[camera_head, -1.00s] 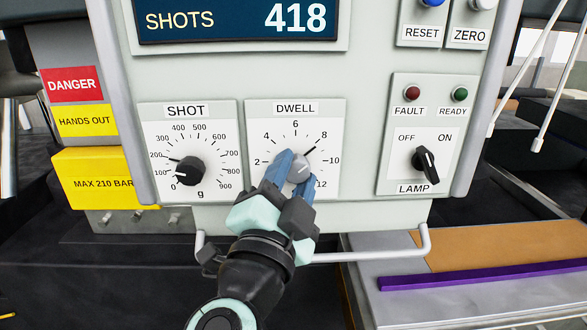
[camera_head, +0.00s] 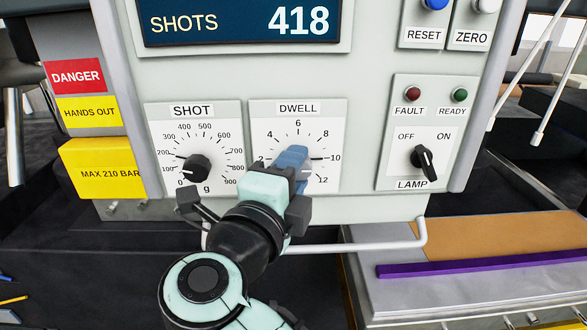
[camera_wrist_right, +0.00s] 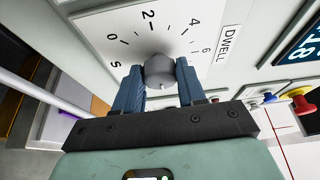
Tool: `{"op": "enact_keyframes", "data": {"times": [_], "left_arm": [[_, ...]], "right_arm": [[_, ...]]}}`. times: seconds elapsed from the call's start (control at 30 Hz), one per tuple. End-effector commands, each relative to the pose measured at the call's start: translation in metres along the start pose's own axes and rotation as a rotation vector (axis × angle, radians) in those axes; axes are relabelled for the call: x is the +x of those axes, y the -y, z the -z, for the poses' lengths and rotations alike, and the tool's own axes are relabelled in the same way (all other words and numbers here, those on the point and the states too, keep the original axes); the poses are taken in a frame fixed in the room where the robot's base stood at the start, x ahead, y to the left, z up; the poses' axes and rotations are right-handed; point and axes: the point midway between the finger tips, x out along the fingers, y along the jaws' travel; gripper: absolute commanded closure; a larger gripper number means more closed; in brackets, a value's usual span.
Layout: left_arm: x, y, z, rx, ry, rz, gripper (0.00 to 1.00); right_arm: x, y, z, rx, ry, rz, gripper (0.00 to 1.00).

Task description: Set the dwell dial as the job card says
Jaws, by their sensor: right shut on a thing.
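The DWELL dial plate (camera_head: 263,112) is on the front of the pale panel, with a scale running up to 12. My right gripper (camera_head: 293,162) is shut on the dwell knob, with its blue fingers covering most of it in the head view. A dark pointer line beside the fingers appears to lie towards 10. In the right wrist view the grey dwell knob (camera_wrist_right: 159,70) sits between the two fingers (camera_wrist_right: 159,82). The job card is not in these views. My left gripper is out of view.
The SHOT dial (camera_head: 198,168) is left of the dwell plate. The LAMP switch (camera_head: 424,160) is to the right, below the FAULT and READY lamps. A display (camera_head: 240,22) reads SHOTS 418. A pale rail (camera_head: 360,245) runs below the panel.

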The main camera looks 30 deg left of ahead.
Motion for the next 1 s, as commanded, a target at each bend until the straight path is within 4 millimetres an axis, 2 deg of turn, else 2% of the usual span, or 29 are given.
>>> {"op": "enact_keyframes", "data": {"times": [0.5,0.53,0.6,0.87,1.0], "left_arm": [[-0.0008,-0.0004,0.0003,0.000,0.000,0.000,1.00],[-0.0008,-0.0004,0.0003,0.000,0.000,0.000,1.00],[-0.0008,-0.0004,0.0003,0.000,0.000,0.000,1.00],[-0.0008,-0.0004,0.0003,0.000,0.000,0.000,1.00],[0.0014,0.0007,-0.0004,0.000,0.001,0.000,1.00]], "right_arm": [[0.0000,-0.0003,-0.0001,0.019,0.000,-0.009,0.91],[0.0000,-0.0003,-0.0001,0.019,0.000,-0.009,0.57],[0.0000,-0.0002,0.0000,0.019,0.000,-0.009,0.35],[-0.0001,0.0000,0.0000,0.019,0.000,-0.008,0.35],[-0.0070,-0.0003,-0.0004,0.019,0.001,-0.008,0.35]]}}
